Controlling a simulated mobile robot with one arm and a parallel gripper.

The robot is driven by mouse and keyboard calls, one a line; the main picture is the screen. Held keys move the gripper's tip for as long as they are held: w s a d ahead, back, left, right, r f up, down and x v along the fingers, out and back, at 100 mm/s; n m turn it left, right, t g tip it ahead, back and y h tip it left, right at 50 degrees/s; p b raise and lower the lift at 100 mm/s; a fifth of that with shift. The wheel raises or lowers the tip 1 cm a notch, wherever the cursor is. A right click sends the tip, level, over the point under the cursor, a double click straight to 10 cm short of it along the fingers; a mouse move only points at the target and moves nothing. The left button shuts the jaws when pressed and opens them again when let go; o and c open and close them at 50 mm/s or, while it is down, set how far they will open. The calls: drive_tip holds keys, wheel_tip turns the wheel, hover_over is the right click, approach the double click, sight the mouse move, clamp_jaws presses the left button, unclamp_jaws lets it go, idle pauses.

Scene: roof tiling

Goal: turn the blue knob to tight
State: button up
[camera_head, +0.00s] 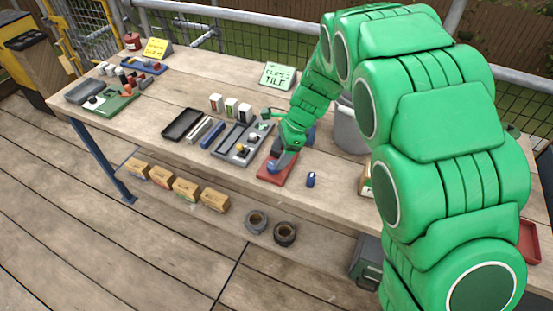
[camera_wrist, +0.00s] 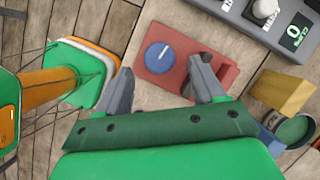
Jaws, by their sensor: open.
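The blue knob (camera_wrist: 160,56) is round, with a pale line across its top. It sits on a red block (camera_wrist: 222,72) that lies on the wooden table. My gripper (camera_wrist: 163,72) is open, one finger on each side of the knob in the wrist view, with the fingertips close to it.
A grey panel (camera_head: 256,138) with several small knobs lies just left of the red block. A small blue cylinder (camera_head: 311,179) stands to its right. A grey bucket (camera_head: 348,135) stands behind my arm. Several cardboard boxes (camera_head: 187,189) sit on the lower shelf.

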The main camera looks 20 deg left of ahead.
drive_tip(key=shift+v, duration=1.85)
drive_tip(key=shift+d, duration=0.1)
drive_tip(key=s+d+r+n+h, duration=0.1)
drive_tip(key=s+d+r+n, duration=0.2)
drive_tip(key=d, duration=0.5)
drive_tip(key=s+d+r+n+t, duration=0.1)
drive_tip(key=s+d+r, duration=0.2)
drive_tip(key=d+r, duration=0.35)
drive_tip(key=s+d+r+n+h, duration=0.15)
drive_tip(key=s+d, duration=0.25)
drive_tip(key=d, duration=0.5)
drive_tip(key=s+d+r+n, duration=0.1)
drive_tip(key=s+d+n, duration=0.1)
drive_tip(key=s+d, duration=0.5)
drive_tip(key=s+d+r+n+h, duration=0.1)
drive_tip(key=s+d+r+n, duration=0.1)
drive_tip(key=s+d, duration=0.5)
drive_tip(key=s+n, duration=0.1)
drive_tip(key=s, duration=0.5)
drive_tip(key=shift+d, duration=0.2)
